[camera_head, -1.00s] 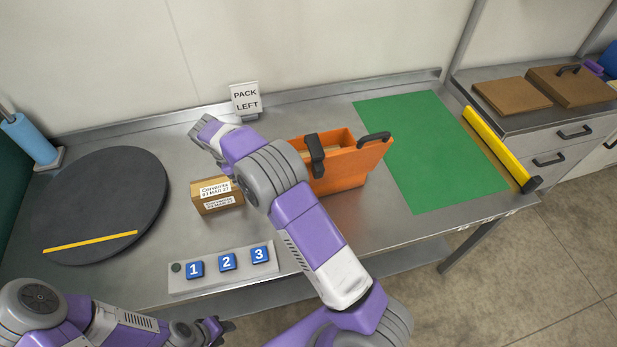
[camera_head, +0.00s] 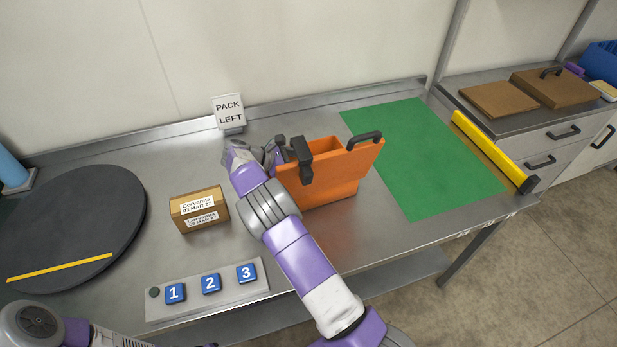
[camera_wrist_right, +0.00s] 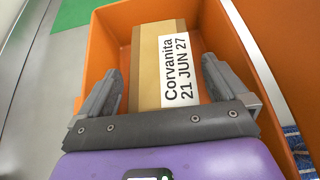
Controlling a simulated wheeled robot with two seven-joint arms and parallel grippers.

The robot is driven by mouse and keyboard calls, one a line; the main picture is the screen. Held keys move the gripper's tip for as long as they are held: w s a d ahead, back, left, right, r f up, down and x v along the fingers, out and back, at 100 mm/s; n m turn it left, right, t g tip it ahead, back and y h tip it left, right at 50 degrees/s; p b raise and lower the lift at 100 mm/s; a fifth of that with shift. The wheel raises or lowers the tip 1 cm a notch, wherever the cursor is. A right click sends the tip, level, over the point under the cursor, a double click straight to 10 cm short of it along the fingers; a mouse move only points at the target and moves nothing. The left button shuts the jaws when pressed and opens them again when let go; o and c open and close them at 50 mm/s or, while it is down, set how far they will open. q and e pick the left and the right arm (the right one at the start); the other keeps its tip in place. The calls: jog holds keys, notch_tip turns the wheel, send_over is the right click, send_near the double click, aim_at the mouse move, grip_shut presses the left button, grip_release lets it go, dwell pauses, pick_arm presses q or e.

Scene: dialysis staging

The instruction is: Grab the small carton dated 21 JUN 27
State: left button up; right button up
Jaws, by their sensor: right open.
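The small carton (camera_wrist_right: 146,72) labelled "Corvanita 21 JUN 27" lies inside the orange bin (camera_wrist_right: 246,50) in the right wrist view. In the head view the orange bin (camera_head: 340,182) hides it. My right gripper (camera_wrist_right: 160,76) is open, with one finger on each side of the carton in the picture; I cannot tell whether they touch it. In the head view my right gripper (camera_head: 272,152) is at the bin's left side, partly hidden. Another carton (camera_head: 199,209), labelled "Corvanita 03 MAR 27", stands left of the bin. My left gripper is out of view; only its arm shows at bottom left.
A dark round mat (camera_head: 75,225) with a yellow strip lies at the left. A numbered button panel (camera_head: 208,290) is at the front edge. A "PACK LEFT" sign (camera_head: 229,112) stands at the back. A green mat (camera_head: 425,160) lies right of the bin. The bin has upright handles.

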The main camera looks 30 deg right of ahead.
jog(key=shift+s+d+f, duration=0.1)
jog(key=shift+d+f, duration=0.2)
jog(key=shift+d, duration=0.2)
jog(key=c, duration=1.1)
jog(key=shift+r, duration=0.15)
